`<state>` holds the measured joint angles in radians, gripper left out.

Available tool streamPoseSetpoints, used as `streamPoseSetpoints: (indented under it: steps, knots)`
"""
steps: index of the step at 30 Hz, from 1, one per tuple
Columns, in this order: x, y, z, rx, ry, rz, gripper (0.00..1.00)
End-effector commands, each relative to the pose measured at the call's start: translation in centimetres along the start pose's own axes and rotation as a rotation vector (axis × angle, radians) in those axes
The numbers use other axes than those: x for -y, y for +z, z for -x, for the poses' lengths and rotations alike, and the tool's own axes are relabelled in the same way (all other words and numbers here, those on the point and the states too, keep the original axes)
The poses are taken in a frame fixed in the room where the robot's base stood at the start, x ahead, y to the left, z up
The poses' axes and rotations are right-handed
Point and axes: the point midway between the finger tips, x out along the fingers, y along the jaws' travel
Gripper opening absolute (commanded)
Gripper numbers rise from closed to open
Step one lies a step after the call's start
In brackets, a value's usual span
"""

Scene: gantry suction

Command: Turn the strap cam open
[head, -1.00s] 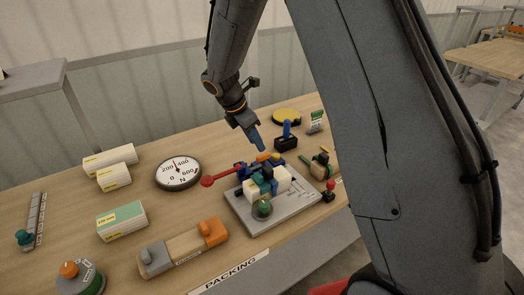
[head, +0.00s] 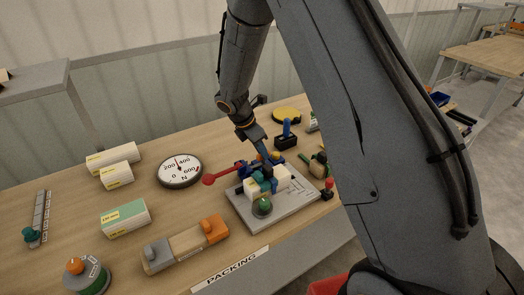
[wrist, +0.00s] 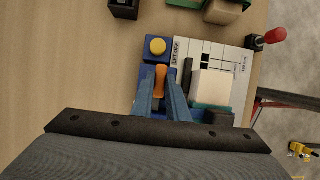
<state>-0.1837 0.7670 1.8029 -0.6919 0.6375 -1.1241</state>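The strap cam appears as an orange lever (wrist: 160,80) on a blue block, just below a round yellow button (wrist: 157,46) in the wrist view. My gripper (wrist: 160,76) has its two blue fingers on either side of the orange lever. Whether they press on it cannot be told. In the head view my gripper (head: 262,151) reaches down at the back of the grey fixture plate (head: 293,214). A white block (wrist: 211,86) with a teal strap lies on the plate beside the cam. The cam is largely hidden by my gripper in the head view.
A lever with a red ball (head: 208,180) sticks out left of the fixture. A round dial (head: 180,170) marked N stands left of it. A green knob (head: 263,205) is at the plate's front. A black block with a blue lever (head: 286,135) stands behind.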

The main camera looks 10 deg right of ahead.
Motion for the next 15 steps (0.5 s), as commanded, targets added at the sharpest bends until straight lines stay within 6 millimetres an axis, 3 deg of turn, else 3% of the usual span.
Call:
streamPoseSetpoints:
  steps: [15]
  knots:
    - [-0.21, -0.07, -0.05, -0.001, -0.034, -0.087, 0.0]
